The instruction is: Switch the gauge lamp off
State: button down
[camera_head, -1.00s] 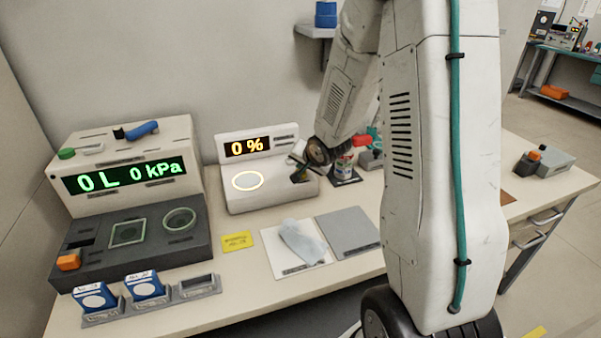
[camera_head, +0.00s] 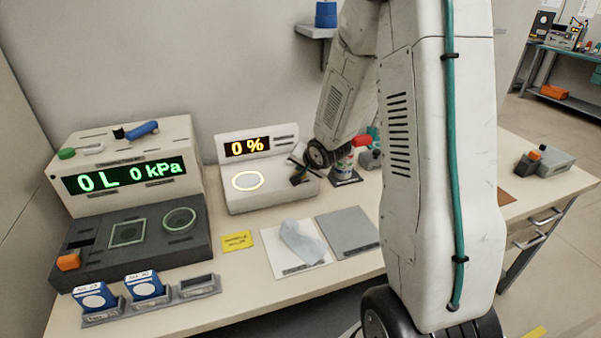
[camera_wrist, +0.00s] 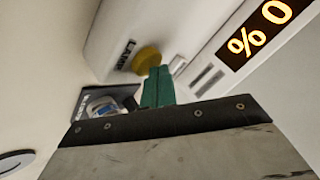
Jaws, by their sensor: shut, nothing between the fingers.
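The gauge (camera_head: 268,190) is a white box on the bench; its display (camera_head: 247,147) reads 0 % in amber. A round window on its top, the lamp ring (camera_head: 248,181), glows warm white. In the wrist view, a yellow knob or button (camera_wrist: 147,60) sits beside a "LAMP" label on the white housing, near the display (camera_wrist: 262,32). My gripper (camera_wrist: 158,88) is shut and empty, its green fingertips close to the yellow button and partly overlapping it in view. I cannot tell whether they touch. In the head view my gripper (camera_head: 299,178) is at the gauge's right end.
A larger console (camera_head: 130,165) stands left, reading 0 L 0 kPa. Blue cartridges (camera_head: 95,296) sit at the bench front. A cloth on a white sheet (camera_head: 275,262) and a grey pad (camera_head: 347,232) lie before the gauge.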

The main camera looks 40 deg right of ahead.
jog(key=shift+f, duration=0.5)
dwell(0.3)
dwell(0.4)
jog(key=shift+r, duration=1.3)
jog(key=shift+r, duration=2.5)
